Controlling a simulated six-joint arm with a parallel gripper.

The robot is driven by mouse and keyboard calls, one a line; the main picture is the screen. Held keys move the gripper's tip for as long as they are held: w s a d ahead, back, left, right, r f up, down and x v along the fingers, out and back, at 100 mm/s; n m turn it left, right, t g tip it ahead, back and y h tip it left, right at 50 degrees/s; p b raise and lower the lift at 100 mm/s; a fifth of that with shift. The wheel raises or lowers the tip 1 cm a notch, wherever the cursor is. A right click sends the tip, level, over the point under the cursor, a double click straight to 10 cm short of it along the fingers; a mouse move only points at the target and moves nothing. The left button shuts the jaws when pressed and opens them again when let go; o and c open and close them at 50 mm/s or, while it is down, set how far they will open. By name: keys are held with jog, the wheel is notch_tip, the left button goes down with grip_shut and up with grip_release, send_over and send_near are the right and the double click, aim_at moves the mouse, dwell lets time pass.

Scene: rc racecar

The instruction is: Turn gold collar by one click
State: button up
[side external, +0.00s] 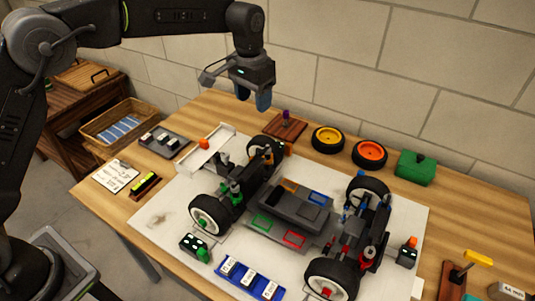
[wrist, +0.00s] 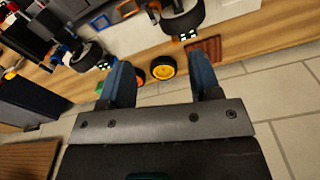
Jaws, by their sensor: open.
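The racecar chassis (side external: 290,212) stands on a white mat on the table, with a coloured shock at each wheel. A gold-orange shock part (side external: 268,156) is at the rear left wheel in the side view; its collar is too small to make out. A gold-orange part also shows beside a wheel at the top of the wrist view (wrist: 154,11). My gripper (side external: 252,97) is high above the back of the table, well apart from the car. Its two blue fingers are open and empty, as the wrist view also shows (wrist: 162,78).
A yellow-rimmed wheel (side external: 328,139), an orange-rimmed wheel (side external: 370,153) and a green box (side external: 415,167) lie along the back edge. A brown wooden block (side external: 287,128) with a purple-topped post stands below my gripper. A blue tray (side external: 250,279) sits in front of the car.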

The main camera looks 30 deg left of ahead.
send_over(267, 149)
notch_tip(267, 149, down, 6)
jog(key=r, duration=0.1)
jog(key=shift+g, duration=0.3)
jog(key=f, duration=0.9)
jog(key=w+f, duration=0.1)
jog(key=f, duration=0.4)
jog(key=shift+a, duration=0.2)
jog(key=shift+c, duration=0.3)
jog(key=c, duration=0.9)
jog(key=shift+o, duration=0.2)
jog(key=n, duration=0.4)
jog(key=o, duration=0.9)
notch_tip(267, 149, up, 14)
jog(key=shift+f, duration=0.1)
